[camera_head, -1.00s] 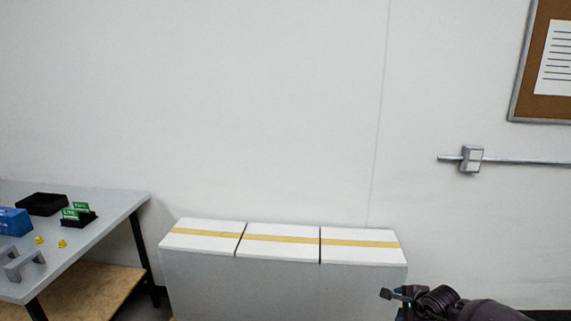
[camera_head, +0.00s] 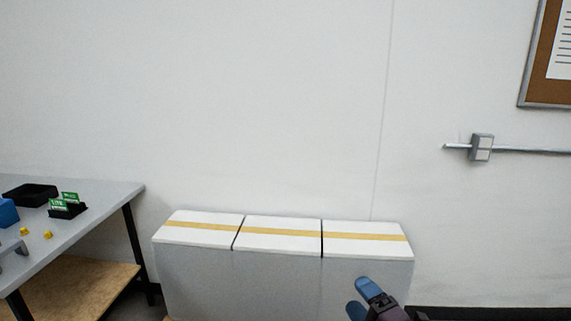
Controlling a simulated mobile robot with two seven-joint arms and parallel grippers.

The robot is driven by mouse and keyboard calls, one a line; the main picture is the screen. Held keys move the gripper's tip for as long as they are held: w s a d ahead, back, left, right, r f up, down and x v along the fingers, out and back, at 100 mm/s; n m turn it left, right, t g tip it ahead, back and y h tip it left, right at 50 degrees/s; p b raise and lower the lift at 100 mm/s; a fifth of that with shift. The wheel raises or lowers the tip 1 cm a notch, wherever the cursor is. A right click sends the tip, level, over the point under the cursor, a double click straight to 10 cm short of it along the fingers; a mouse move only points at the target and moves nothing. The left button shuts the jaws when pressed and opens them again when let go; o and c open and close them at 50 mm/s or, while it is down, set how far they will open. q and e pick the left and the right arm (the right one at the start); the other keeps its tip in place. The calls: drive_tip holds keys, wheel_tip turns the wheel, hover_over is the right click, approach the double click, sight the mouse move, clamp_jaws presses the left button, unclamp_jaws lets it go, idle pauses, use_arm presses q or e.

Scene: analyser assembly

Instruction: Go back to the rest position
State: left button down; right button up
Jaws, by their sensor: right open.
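My right gripper (camera_head: 362,298) shows at the bottom edge of the head view, in front of the right part of the white cabinet row. Its two blue-tipped fingers are apart and nothing shows between them. Part of the gripper is cut off by the frame's lower edge. My left gripper is out of view.
A grey table (camera_head: 85,222) at the left holds a black tray (camera_head: 30,194), a small black holder with green cards (camera_head: 67,208), yellow pieces (camera_head: 48,235) and a blue item (camera_head: 7,213). White boxes with yellow stripes (camera_head: 282,241) line the wall. A wall switch (camera_head: 482,148) is at right.

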use_arm(q)
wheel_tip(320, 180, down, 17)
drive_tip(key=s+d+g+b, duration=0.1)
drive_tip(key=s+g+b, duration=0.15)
drive_tip(key=b, duration=1.25)
use_arm(e)
drive_tip(key=s+d+f+m+g+h, duration=0.35)
drive_tip(key=s+f+m, duration=0.25)
drive_tip(key=s+f, duration=0.4)
drive_tip(key=s+d+f+m+g+h, duration=0.2)
drive_tip(key=s+d+f+m, duration=0.2)
drive_tip(key=s+f+m, duration=0.45)
drive_tip(key=s+d+f+m+g+h, duration=0.2)
drive_tip(key=s+d+f+m+h, duration=0.15)
drive_tip(key=s+f, duration=0.8)
use_arm(q)
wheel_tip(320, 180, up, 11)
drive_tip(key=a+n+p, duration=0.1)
drive_tip(key=p, duration=1.7)
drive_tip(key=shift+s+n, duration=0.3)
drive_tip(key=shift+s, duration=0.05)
use_arm(e)
wheel_tip(320, 180, up, 10)
drive_tip(key=w+m, duration=0.1)
drive_tip(key=m, duration=0.2)
drive_tip(key=shift+w+d+t, duration=0.25)
drive_tip(key=shift+d+t, duration=0.2)
